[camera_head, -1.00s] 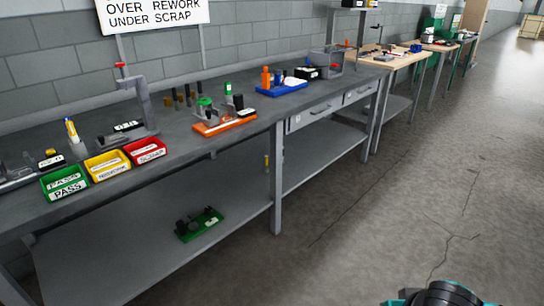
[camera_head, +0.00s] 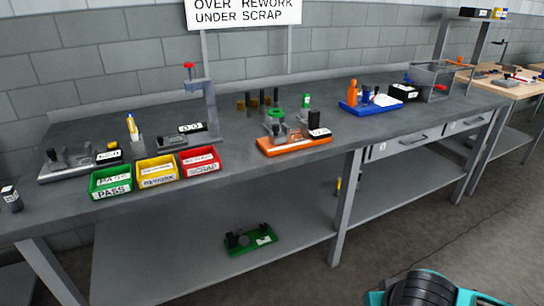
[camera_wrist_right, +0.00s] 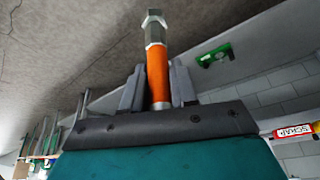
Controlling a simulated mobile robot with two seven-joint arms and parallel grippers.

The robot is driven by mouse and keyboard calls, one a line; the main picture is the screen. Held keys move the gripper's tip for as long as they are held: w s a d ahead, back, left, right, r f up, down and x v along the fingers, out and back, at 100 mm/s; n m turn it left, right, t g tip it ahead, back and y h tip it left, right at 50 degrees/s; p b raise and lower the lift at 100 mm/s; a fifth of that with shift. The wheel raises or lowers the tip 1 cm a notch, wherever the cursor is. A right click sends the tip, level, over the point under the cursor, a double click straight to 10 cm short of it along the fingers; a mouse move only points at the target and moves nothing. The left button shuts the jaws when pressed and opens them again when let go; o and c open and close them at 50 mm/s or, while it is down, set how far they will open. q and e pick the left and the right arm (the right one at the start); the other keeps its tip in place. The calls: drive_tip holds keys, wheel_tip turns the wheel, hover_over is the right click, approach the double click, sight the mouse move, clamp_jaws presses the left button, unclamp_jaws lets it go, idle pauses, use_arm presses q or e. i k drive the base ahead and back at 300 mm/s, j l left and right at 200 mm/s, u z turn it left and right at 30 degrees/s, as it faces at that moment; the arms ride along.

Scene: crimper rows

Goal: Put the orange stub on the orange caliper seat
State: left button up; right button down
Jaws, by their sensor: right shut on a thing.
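The orange stub (camera_wrist_right: 157,72) has an orange shaft and a silver hex top, and it stands between the fingers of my right gripper (camera_wrist_right: 158,90) in the right wrist view. That gripper is shut on it. In the head view an orange base (camera_head: 293,146) with grey metal parts, a green round piece and a black block on it sits on the workbench. It looks like the caliper seat; its details are too small to tell. The stub is apart from it. My left gripper is not in view.
On the workbench (camera_head: 345,160) stand green (camera_head: 111,183), yellow (camera_head: 157,173) and red (camera_head: 199,163) bins, left of the orange base. A blue tray (camera_head: 371,106) with an orange piece stands to its right. A green tray (camera_head: 250,240) lies on the lower shelf.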

sight(298, 137)
drive_tip(key=i+l+u, duration=0.4)
drive_tip(key=l+u, duration=0.2)
drive_tip(key=i+l+u, duration=0.1)
drive_tip(key=l+u, duration=0.2)
drive_tip(key=i+l+u, duration=0.1)
drive_tip(key=l+u, duration=0.2)
drive_tip(key=l, duration=0.1)
